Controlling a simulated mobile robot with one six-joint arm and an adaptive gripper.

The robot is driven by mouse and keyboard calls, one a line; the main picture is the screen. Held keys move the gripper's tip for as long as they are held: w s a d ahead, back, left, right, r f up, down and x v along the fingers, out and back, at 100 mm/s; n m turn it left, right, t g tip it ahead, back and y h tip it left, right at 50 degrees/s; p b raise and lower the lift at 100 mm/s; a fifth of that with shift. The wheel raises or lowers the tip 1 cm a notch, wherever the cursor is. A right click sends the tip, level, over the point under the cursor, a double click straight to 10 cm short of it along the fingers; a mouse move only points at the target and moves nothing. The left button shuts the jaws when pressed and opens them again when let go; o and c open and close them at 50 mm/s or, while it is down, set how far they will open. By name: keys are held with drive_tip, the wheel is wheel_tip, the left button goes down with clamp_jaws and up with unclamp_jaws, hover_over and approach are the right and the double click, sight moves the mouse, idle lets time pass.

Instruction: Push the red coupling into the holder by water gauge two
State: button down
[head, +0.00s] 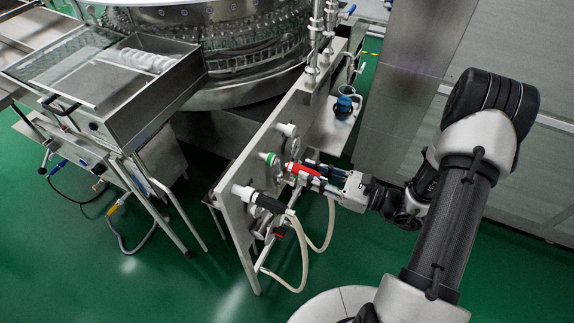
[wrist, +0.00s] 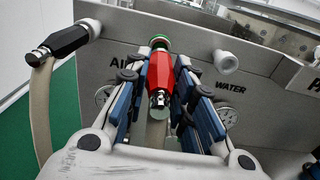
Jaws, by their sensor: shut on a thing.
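My gripper (head: 312,171) is shut on the red coupling (head: 302,169), with blue-padded fingers on both sides of it. In the wrist view the red coupling (wrist: 158,75) sits between the fingers, its far end toward the panel. A holder with a green ring (head: 271,158) stands out from the panel directly ahead of the coupling. The green ring (wrist: 160,42) lines up with the coupling's far end in the wrist view. I cannot tell whether they touch. A round gauge (wrist: 228,113) shows near the WATER label; fingers partly cover the panel.
A black coupling (head: 268,203) with a pale hose sits on a white holder at the left of the panel. A bare white holder (head: 288,130) is on the other side. The steel panel (head: 240,225) stands upright.

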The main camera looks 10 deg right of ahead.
drive_tip(key=shift+v, duration=1.2)
drive_tip(key=shift+d, duration=0.1)
drive_tip(key=shift+s+d, duration=0.45)
drive_tip(key=shift+d, duration=0.05)
drive_tip(key=shift+w, duration=0.1)
drive_tip(key=shift+w+d, duration=0.55)
drive_tip(key=shift+w, duration=0.25)
drive_tip(key=shift+w+d, duration=0.6)
drive_tip(key=shift+w, duration=0.15)
drive_tip(key=shift+w+d+b, duration=0.2)
drive_tip(key=shift+w+d, duration=0.4)
drive_tip(key=shift+w, duration=0.25)
drive_tip(key=shift+w+d+b, duration=0.2)
drive_tip(key=shift+w+d, duration=0.4)
drive_tip(key=shift+w, duration=0.2)
